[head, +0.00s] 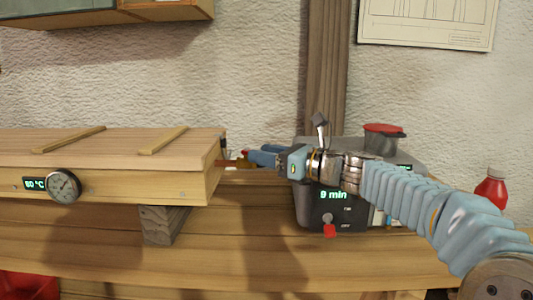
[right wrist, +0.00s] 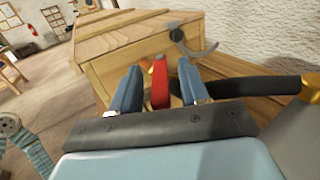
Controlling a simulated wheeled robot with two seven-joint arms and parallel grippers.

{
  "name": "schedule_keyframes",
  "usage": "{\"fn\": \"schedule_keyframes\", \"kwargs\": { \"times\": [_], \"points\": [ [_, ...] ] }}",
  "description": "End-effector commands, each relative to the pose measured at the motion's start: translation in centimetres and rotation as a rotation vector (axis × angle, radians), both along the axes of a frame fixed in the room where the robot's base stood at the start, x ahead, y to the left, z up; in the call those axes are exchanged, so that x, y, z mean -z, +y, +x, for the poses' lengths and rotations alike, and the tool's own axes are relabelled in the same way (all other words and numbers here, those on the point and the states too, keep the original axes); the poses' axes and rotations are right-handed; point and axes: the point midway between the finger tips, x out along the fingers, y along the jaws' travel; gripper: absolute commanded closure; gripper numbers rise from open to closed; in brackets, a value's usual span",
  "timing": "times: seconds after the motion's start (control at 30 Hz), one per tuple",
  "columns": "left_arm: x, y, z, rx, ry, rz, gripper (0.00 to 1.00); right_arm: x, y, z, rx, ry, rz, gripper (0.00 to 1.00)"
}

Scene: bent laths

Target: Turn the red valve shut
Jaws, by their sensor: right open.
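The red valve (right wrist: 160,82) shows in the right wrist view as an upright red lever between the two blue fingers of my right gripper (right wrist: 158,88). The fingers stand apart on either side of it, and I see gaps beside the lever. In the head view my right gripper (head: 262,156) points left toward the end of the wooden box, at a small brass-coloured fitting (head: 244,157). The lever is mostly hidden there behind the fingers.
The long wooden box (head: 110,148) carries a dial (head: 63,186) and a display reading 80 °C. A grey unit (head: 310,212) showing 9 min stands below my right wrist. A dark hose (right wrist: 265,88) runs right from the valve. A red bottle (head: 491,188) stands at the right.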

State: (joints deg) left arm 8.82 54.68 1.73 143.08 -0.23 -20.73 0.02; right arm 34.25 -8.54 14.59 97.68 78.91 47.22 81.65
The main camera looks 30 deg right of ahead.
Motion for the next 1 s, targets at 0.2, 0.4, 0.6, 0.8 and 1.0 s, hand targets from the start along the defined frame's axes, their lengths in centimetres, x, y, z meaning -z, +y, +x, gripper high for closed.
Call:
{"fn": "schedule_keyframes", "kwargs": {
  "times": [0.2,0.4,0.6,0.8,1.0],
  "points": [
    [0.01,0.0,0.0,0.0,0.0,0.0,0.57,0.0,0.02,0.04,0.0,0.0,0.0,0.55],
    [0.01,0.0,0.0,0.0,0.0,0.0,0.57,0.01,0.01,0.03,0.0,0.0,0.0,0.84],
    [0.0,0.0,0.0,0.0,0.0,0.0,0.57,-0.02,0.01,0.02,0.0,-0.001,0.0,1.0],
    [0.0,0.01,0.0,0.0,0.0,0.0,0.57,-0.05,0.0,0.01,0.001,-0.001,0.0,1.0],
    [0.18,0.0,0.0,0.0,0.0,0.0,0.57,-0.03,0.04,0.06,0.022,-0.002,0.0,1.0]
  ]
}}
